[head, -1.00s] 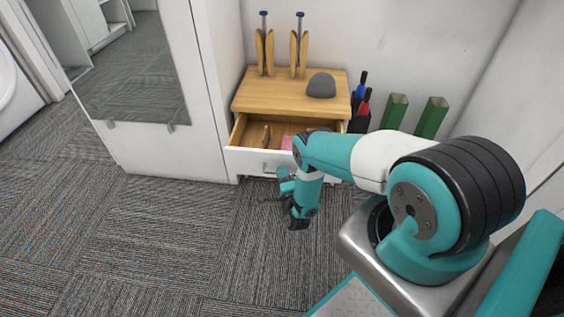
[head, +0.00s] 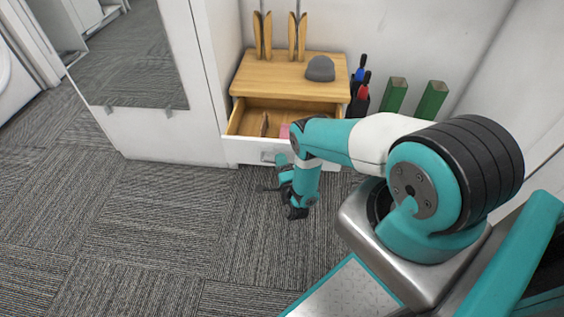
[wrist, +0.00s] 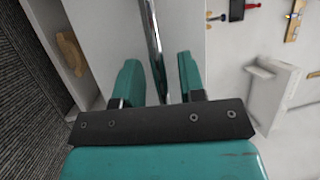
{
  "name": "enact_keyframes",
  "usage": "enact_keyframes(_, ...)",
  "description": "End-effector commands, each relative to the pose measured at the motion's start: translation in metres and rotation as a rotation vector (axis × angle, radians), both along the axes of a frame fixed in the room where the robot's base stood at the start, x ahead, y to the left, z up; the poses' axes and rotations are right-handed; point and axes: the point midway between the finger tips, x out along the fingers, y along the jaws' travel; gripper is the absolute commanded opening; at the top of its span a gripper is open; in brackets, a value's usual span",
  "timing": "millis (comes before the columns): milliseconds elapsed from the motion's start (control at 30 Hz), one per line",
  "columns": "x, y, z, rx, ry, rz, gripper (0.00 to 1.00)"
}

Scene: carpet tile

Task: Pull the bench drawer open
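The bench (head: 285,78) has a wooden top and a white-fronted drawer (head: 240,148), which stands partly open. A pink item (head: 284,131) and a brown wooden item (head: 265,124) lie inside. The drawer's metal handle (head: 267,156) is on its front, and my arm hides the front's right part. My gripper (head: 270,188) is low beside the drawer front, small in the head view. In the wrist view, my gripper's two teal fingers (wrist: 158,80) are apart, with a thin metal bar (wrist: 153,40), seemingly the handle, running between them. Gaps show on both sides of the bar; contact cannot be told.
A grey cap-like dome (head: 320,69) and wooden clamps (head: 263,40) stand on the bench top. Green posts (head: 432,100) and a dark tool holder (head: 360,100) are to the right. A mirrored white cabinet (head: 205,80) is at left. Carpet in front is clear.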

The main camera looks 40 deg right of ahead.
Motion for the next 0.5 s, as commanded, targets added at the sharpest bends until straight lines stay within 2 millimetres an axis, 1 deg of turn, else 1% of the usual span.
enact_keyframes(167, -0.001, 0.001, 0.000, 0.001, 0.000, 0.002, 0.37)
enact_keyframes(267, -0.009, 0.005, -0.001, 0.000, 0.002, 0.003, 0.37)
enact_keyframes(367, -0.024, 0.011, -0.003, 0.001, 0.003, 0.004, 0.37)
enact_keyframes(500, -0.057, 0.024, -0.005, 0.001, 0.005, 0.004, 0.37)
